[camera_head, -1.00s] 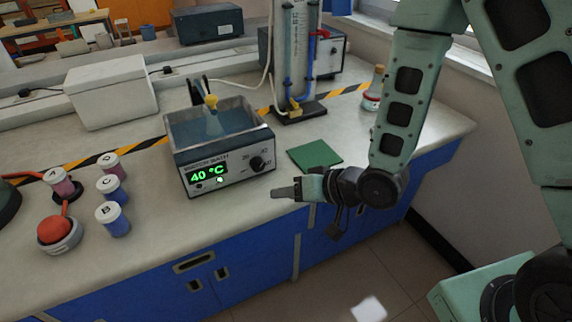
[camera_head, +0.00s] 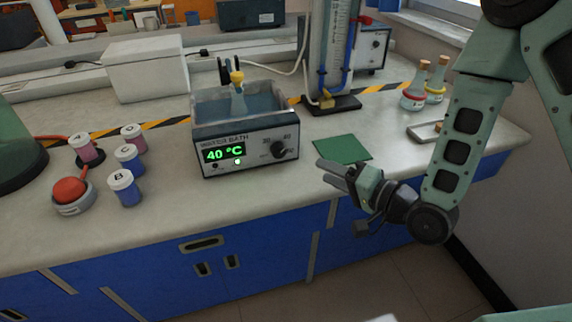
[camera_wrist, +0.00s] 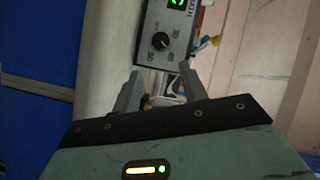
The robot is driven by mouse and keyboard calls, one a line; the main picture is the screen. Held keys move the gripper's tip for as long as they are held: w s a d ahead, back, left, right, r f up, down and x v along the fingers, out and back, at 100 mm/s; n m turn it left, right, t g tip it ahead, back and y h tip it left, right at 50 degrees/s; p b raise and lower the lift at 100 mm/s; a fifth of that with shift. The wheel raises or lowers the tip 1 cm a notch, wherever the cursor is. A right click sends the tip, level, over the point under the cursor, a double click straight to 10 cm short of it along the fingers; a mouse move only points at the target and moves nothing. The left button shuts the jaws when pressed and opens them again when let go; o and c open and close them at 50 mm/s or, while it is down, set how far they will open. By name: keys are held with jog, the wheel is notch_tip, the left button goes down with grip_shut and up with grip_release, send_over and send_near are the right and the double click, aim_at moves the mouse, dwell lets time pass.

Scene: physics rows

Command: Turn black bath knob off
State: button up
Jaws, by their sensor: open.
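The water bath (camera_head: 246,172) stands on the bench with a green "40 °C" display lit on its front panel. The black bath knob (camera_head: 279,149) is at the right of that panel, with a number scale around it. My gripper (camera_head: 323,171) is open and empty, to the right of and lower than the knob in the head view, near the bench's front edge. In the wrist view, the black knob (camera_wrist: 160,41) lies beyond my open fingertips (camera_wrist: 160,76), apart from them. A flask (camera_head: 238,100) with a yellow collar stands in the bath.
A green mat (camera_head: 342,149) lies right of the bath. Lidded cups, such as cup B (camera_head: 124,188), and a red-topped device (camera_head: 71,192) stand to the left. A column stand (camera_head: 332,104) is behind, with bottles (camera_head: 414,93) at the right. The bench front by the panel is clear.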

aim_at(282, 153)
jog(key=shift+f+b+x, duration=0.15)
jog(key=shift+b+x, duration=1)
jog(key=shift+b, duration=1.9)
jog(key=shift+f+b+x, duration=0.1)
jog(key=shift+b+x, duration=1.05)
jog(key=shift+b, duration=1.9)
jog(key=x, duration=0.8)
jog(key=shift+w+a+r+p, duration=0.15)
jog(key=shift+a+r+p, duration=0.15)
jog(key=shift+p, duration=0.05)
jog(key=c, duration=0.7)
